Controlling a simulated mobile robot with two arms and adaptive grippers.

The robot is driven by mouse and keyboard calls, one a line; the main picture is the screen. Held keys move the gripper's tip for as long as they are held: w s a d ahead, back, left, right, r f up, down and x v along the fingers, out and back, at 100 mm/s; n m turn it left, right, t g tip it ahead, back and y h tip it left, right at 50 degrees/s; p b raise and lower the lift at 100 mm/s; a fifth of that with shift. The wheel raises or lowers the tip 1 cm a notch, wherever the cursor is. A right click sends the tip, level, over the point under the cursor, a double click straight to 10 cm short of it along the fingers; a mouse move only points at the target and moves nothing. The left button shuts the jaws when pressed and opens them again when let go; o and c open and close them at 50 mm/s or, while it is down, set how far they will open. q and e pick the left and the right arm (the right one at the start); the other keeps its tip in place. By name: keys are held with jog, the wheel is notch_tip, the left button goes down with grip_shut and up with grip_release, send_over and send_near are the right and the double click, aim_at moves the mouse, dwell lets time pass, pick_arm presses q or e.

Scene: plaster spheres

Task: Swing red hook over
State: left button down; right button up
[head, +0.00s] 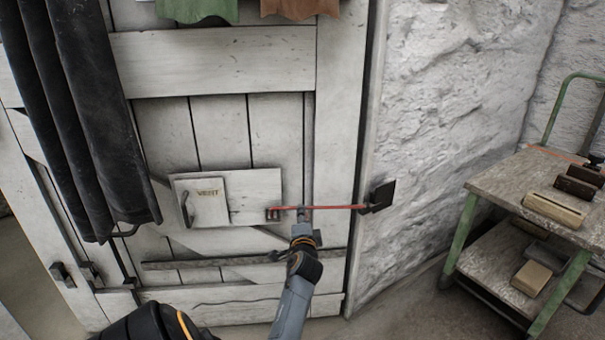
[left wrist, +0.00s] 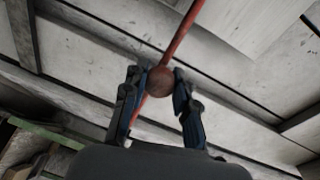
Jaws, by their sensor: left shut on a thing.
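The red hook (head: 335,207) is a thin red bar that lies nearly level across the edge of a white plank door (head: 222,135). Its right end meets a black bracket (head: 380,196) on the wall side, and its left end is at a small reddish catch (head: 272,214) on the door. My left gripper (head: 304,216) is at the bar, left of its middle. In the left wrist view, my left gripper (left wrist: 160,88) is shut on the round red knob (left wrist: 160,81) of the hook, a finger on each side. My right gripper is not in view.
A white panel marked VENT (head: 207,201) with a handle sits left of the hook. A dark curtain (head: 88,120) hangs at far left. A green-framed cart (head: 490,185) with several blocks stands right. Bare floor lies between cart and door.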

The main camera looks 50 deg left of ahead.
pick_arm(q)
jog(key=c, duration=1)
grip_release()
jog(key=shift+f, duration=0.3)
jog(key=shift+c, duration=0.2)
jog(key=shift+r, duration=0.1)
jog(key=shift+d, duration=0.1)
jog(key=v, duration=1.2)
jog(key=shift+w, duration=0.1)
